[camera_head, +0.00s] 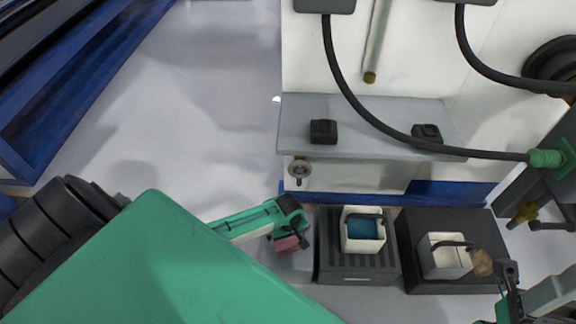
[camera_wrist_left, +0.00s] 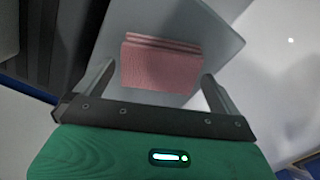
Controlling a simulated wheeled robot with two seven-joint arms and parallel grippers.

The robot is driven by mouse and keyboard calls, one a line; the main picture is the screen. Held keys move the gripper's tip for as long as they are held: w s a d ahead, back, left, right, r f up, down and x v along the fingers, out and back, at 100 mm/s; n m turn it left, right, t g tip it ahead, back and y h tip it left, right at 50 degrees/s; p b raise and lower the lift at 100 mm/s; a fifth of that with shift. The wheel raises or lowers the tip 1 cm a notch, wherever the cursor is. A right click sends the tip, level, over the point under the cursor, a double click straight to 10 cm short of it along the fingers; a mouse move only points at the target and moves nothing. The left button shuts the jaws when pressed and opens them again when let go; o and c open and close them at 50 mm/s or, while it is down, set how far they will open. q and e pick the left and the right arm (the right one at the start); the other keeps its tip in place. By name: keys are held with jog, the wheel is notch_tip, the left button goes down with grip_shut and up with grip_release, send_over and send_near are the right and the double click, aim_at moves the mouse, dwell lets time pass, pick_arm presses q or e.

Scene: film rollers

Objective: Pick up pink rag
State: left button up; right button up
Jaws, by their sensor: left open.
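The pink rag (camera_head: 287,244) lies folded just below my left gripper (camera_head: 292,230) in the head view, partly hidden by it. In the left wrist view the folded pink rag (camera_wrist_left: 160,66) rests on a grey surface, between and beyond the two spread fingers. The left gripper is open and holds nothing; whether its fingers touch the rag I cannot tell. My right gripper (camera_head: 506,278) is at the lower right, beside a brown rounded thing (camera_head: 482,262); its fingers are too small and covered to read.
A white container with blue contents (camera_head: 346,240) stands on a dark ribbed box (camera_head: 358,278), right of the rag. Another white container (camera_head: 433,262) stands on a black tray (camera_head: 412,225). A grey shelf (camera_head: 375,130) and hanging black cables (camera_head: 345,85) are behind. Open floor (camera_head: 215,120) lies left.

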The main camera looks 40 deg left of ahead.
pick_arm(q)
jog(key=shift+f+b, duration=0.5)
jog(key=shift+f, duration=0.9)
jog(key=shift+c, duration=0.2)
jog(key=c, duration=0.7)
jog(key=shift+r, duration=0.1)
